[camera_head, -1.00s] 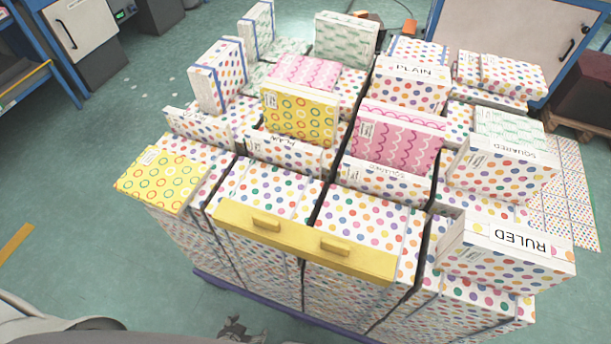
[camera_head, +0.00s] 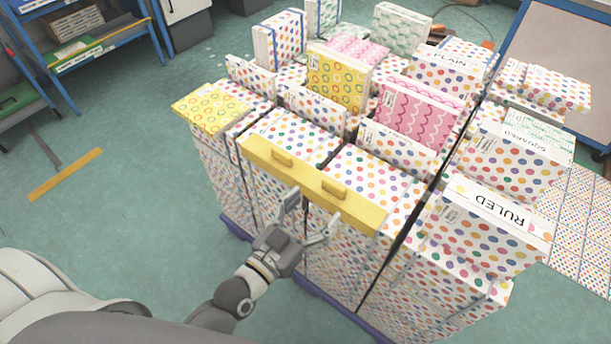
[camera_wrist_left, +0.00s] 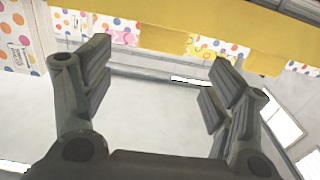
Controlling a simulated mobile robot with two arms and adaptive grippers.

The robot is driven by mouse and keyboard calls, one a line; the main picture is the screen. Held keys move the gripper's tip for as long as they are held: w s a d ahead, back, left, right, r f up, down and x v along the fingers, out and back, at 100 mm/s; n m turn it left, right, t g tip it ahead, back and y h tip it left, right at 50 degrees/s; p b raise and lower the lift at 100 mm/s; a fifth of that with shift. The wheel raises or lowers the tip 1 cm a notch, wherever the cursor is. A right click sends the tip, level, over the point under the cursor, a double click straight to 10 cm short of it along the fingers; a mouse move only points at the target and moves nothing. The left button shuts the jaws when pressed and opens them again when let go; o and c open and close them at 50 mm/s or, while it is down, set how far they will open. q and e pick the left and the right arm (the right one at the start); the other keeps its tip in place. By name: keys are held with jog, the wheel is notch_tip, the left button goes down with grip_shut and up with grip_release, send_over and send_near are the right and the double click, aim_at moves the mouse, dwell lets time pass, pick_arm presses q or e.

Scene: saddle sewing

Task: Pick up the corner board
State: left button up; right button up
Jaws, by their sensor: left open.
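The corner board (camera_head: 308,183) is a long yellow strip with two raised yellow handles. It lies along the front top edge of the stack of dotted boxes. My left gripper (camera_head: 312,212) is open and empty, just in front of the board near its right handle (camera_head: 333,187). I see no contact with the board. In the left wrist view the yellow board (camera_wrist_left: 190,14) spans the top, beyond the two spread fingers of the gripper (camera_wrist_left: 163,70). My right gripper is not in view.
The dotted boxes (camera_head: 345,250) stand on a purple pallet (camera_head: 236,229), with upright boxes on top behind the board. A RULED box (camera_head: 489,225) stands at the right. Blue shelving (camera_head: 85,55) is at the back left.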

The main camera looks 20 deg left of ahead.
aim_at(332, 187)
pick_arm(q)
jog(key=x, duration=0.8)
jog(key=shift+w+f+p, duration=0.1)
jog(key=shift+f+p, duration=0.1)
jog(key=shift+p, duration=0.15)
jog(key=shift+a, duration=0.1)
jog(key=c, duration=1.1)
jog(key=shift+r, duration=0.1)
jog(key=shift+c, duration=0.8)
